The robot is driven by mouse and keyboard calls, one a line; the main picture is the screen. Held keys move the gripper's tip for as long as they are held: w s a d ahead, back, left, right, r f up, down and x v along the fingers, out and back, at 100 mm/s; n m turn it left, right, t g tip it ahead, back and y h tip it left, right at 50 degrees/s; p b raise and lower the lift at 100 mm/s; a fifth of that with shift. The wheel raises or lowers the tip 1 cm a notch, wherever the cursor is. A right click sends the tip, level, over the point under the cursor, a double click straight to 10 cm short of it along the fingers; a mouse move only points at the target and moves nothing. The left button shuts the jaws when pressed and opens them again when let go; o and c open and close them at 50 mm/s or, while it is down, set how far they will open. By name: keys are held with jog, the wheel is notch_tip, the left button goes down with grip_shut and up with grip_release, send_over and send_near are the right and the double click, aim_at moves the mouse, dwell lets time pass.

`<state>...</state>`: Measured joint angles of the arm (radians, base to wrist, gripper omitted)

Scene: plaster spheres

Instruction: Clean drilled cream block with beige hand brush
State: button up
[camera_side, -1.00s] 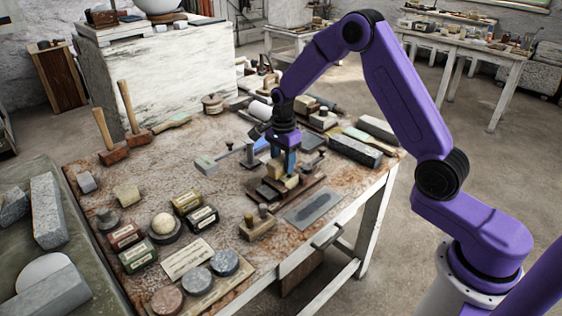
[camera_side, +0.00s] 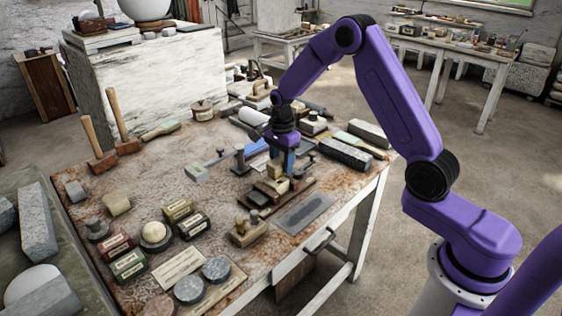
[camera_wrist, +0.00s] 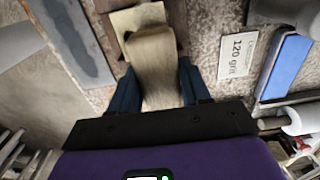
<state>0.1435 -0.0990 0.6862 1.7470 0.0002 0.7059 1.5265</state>
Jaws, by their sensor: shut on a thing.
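My gripper (camera_wrist: 157,92) is shut on the beige hand brush (camera_wrist: 152,66), which sits between its blue fingers in the wrist view. In the side view my gripper (camera_side: 283,160) is over the wooden fixture near the table's right side. The drilled cream block (camera_wrist: 137,18) lies just beyond the brush, in the wooden fixture (camera_wrist: 108,24). The brush overlaps the block in the wrist view and hides part of it. I cannot tell whether they touch. The drilled holes do not show. In the side view the fingers and fixture parts hide most of the brush.
A grey flat plate (camera_side: 304,212) lies in front of the fixture. A 120 grit card (camera_wrist: 238,53) and a blue-topped block (camera_wrist: 287,66) lie to the right in the wrist view.

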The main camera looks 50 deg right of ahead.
aim_at(272, 164)
jog(key=shift+a, duration=2.15)
jog(key=shift+d+r, duration=0.1)
jog(key=shift+d+r, duration=0.65)
jog(key=shift+d, duration=0.35)
jog(key=shift+f, duration=0.8)
jog(key=shift+d, duration=1.1)
